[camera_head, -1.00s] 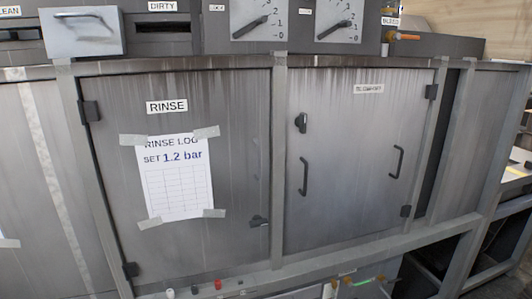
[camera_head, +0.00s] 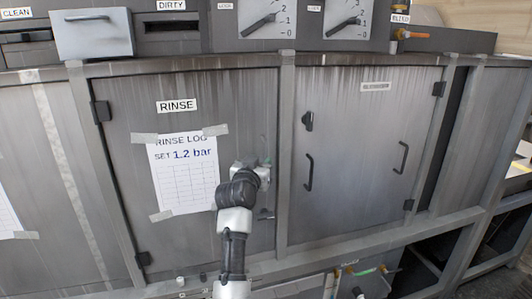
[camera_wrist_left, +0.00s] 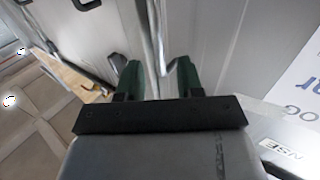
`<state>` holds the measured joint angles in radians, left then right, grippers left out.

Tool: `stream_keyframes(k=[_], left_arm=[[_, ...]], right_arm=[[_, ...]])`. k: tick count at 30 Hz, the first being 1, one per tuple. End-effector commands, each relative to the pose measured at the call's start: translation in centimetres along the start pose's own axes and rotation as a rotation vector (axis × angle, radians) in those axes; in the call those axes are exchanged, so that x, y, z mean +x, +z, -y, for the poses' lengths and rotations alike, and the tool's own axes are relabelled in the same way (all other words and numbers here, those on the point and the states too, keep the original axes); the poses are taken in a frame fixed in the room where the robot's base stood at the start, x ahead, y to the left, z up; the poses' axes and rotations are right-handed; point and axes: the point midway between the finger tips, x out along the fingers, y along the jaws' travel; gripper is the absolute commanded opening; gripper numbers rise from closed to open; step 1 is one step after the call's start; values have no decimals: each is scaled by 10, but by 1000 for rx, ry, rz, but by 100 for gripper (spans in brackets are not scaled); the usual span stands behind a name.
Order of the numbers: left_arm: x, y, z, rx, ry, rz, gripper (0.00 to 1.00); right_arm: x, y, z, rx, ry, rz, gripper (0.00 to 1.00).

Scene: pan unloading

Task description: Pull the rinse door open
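The rinse door (camera_head: 130,190) is a grey metal panel labelled RINSE, with a taped paper log (camera_head: 186,180); it looks shut in its frame. My left gripper (camera_head: 266,162) is at the door's right side and hides most of its handle. A gap shows between the handle and the fingers. My right gripper is in neither view.
A second grey door (camera_head: 355,165) with dark handles stands to the right, past a frame post (camera_head: 285,150). A drawer (camera_head: 92,34) and dials (camera_head: 266,18) are above. Small fittings and a low ledge run below the doors.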

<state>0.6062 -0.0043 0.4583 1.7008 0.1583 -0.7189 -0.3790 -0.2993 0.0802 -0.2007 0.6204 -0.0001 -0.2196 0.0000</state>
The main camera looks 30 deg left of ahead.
Motion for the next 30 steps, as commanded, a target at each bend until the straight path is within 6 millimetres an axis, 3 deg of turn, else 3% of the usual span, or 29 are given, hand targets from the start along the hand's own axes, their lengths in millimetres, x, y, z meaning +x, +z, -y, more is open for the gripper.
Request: stream_keyframes(k=[3,9,23,30], left_arm=[[22,-3,0,-2,0,0,37],[46,-1,0,-1,0,0,37],[55,0,0,0,0,0,37],[55,0,0,0,0,0,0]], right_arm=[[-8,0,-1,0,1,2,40],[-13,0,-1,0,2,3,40],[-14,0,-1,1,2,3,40],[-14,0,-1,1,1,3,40]])
